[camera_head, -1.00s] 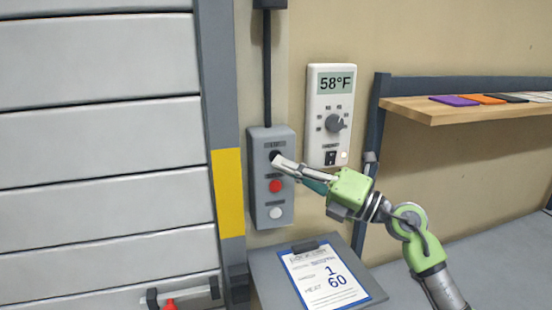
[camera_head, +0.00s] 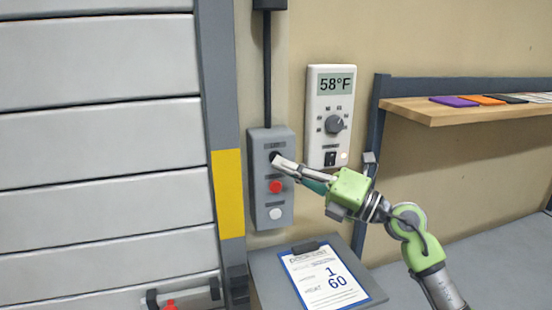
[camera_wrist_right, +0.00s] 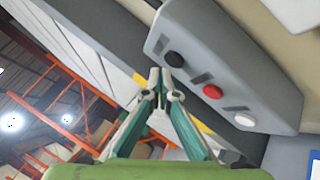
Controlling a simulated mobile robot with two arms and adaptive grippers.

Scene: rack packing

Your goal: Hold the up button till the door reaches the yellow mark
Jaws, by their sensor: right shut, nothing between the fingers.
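A grey control box (camera_head: 285,215) on the wall has a black top button (camera_head: 274,157), a red middle button (camera_head: 275,187) and a white lower button (camera_head: 276,214). My right gripper (camera_head: 279,160) is shut and empty, with its tips at the black button. In the right wrist view the tips (camera_wrist_right: 161,76) sit close beside the black button (camera_wrist_right: 174,59); I cannot tell whether it is pressed in. The light grey panelled door (camera_head: 100,150) fills the left. Its bottom edge is not clearly in view. The yellow mark (camera_head: 228,195) is on the door's frame post. My left gripper is out of view.
A thermostat (camera_head: 335,90) reading 58°F hangs right of the box. Below is a grey stand with a clipboard (camera_head: 322,275). A wooden shelf (camera_head: 450,111) with several flat coloured items is at the right. A red object (camera_head: 170,304) shows low on the door.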

